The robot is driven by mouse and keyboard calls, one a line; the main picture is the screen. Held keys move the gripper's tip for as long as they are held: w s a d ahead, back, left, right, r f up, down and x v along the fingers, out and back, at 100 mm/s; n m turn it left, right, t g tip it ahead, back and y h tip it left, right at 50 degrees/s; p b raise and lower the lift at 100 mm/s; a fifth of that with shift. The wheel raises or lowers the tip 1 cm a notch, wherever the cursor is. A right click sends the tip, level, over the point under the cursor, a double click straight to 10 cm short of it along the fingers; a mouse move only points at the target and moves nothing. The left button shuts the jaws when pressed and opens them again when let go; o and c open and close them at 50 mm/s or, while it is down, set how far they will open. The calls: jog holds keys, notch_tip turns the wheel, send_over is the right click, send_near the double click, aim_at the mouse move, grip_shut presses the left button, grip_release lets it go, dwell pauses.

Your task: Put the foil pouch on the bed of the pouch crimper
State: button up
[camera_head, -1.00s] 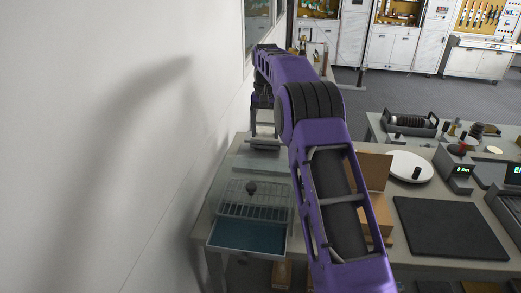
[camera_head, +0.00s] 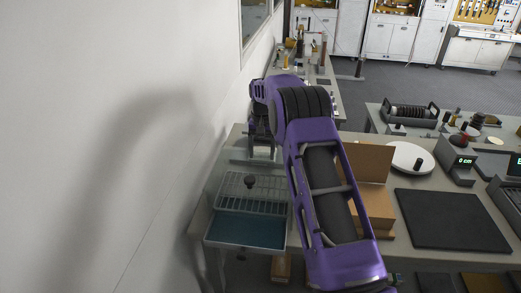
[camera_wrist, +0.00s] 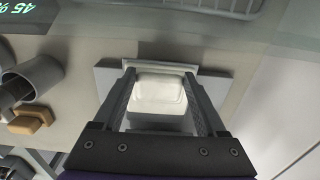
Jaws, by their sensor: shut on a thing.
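My gripper (camera_wrist: 160,98) is shut on a pale, whitish pouch-like thing (camera_wrist: 158,90), which I take to be the foil pouch. It sits between the two dark fingers in the wrist view. A flat grey plate (camera_wrist: 216,88) lies behind it and shows on both sides of the fingers. I cannot tell whether this plate is the crimper's bed, or whether the pouch touches it. In the head view my gripper (camera_head: 262,150) is low over the far end of the left bench, and the pouch cannot be made out there.
A wire rack (camera_head: 250,190) with a dark knob and a blue-green tray (camera_head: 245,231) stand nearer on the left bench. A cardboard box (camera_head: 370,165) stands right of my arm. The wall is close on the left. A grey cup (camera_wrist: 35,78) shows in the wrist view.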

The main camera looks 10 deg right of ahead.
aim_at(260, 146)
jog(key=shift+w+p, duration=0.5)
jog(key=shift+w, duration=1.3)
jog(key=shift+f, duration=0.55)
jog(key=shift+f, duration=0.15)
jog(key=o, duration=1.5)
jog(key=shift+r, duration=3.9)
